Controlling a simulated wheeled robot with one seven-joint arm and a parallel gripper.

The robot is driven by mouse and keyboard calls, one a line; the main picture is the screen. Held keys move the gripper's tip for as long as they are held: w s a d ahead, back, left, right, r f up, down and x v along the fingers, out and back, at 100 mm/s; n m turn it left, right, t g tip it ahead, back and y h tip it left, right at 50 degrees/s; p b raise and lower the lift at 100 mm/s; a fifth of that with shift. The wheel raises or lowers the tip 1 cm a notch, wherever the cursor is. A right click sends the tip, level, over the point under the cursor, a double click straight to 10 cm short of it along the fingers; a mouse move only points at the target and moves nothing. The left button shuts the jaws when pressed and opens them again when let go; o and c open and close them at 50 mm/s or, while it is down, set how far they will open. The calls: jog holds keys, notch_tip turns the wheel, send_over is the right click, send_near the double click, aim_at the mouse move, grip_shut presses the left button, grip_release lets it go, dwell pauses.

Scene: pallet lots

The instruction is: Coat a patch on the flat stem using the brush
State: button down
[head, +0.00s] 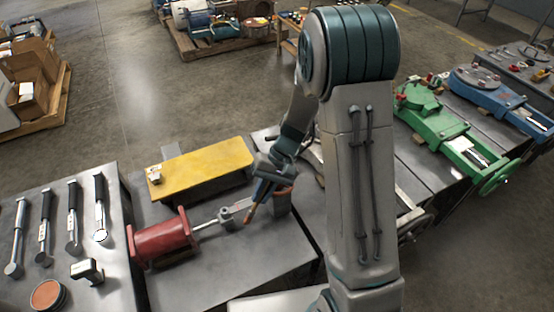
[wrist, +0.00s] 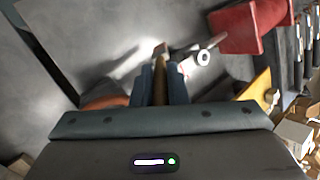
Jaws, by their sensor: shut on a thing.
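My gripper (head: 260,187) is shut on a brush (head: 250,209) with a brownish handle, pointing down over the steel table. In the wrist view the brush (wrist: 160,68) stands between the two blue fingers. The flat stem (head: 207,223) is a pale metal rod running right from a red cylinder (head: 165,239) to a grey end piece (head: 236,209). The brush tip is close to that end piece; I cannot tell whether it touches. In the wrist view the end piece shows a round hole (wrist: 204,57). Any coating on the stem is too small to make out.
A yellow plate (head: 205,168) lies behind the stem. Several hammer-like tools (head: 73,215) and a round tin (head: 47,295) lie on the left table. The table front is clear.

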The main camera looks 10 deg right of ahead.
aim_at(279, 192)
jog(key=shift+s+a+f, duration=0.1)
jog(key=shift+a+f, duration=0.05)
jog(key=shift+a, duration=0.25)
jog(key=shift+s+a+f, duration=0.1)
jog(key=shift+a, duration=0.3)
jog(key=shift+s+d, duration=0.1)
jog(key=shift+d, duration=0.05)
jog(key=shift+w+d, duration=0.25)
jog(key=shift+d, duration=0.5)
jog(key=shift+w+d, duration=0.2)
jog(key=shift+d, duration=0.5)
jog(key=shift+w+d, duration=0.25)
jog(key=shift+d, duration=0.5)
jog(key=shift+w+d+r, duration=0.15)
jog(key=shift+w+d, duration=0.1)
jog(key=shift+d, duration=0.55)
notch_tip(279, 192, up, 12)
jog(key=p, duration=0.5)
jog(key=shift+f, duration=0.25)
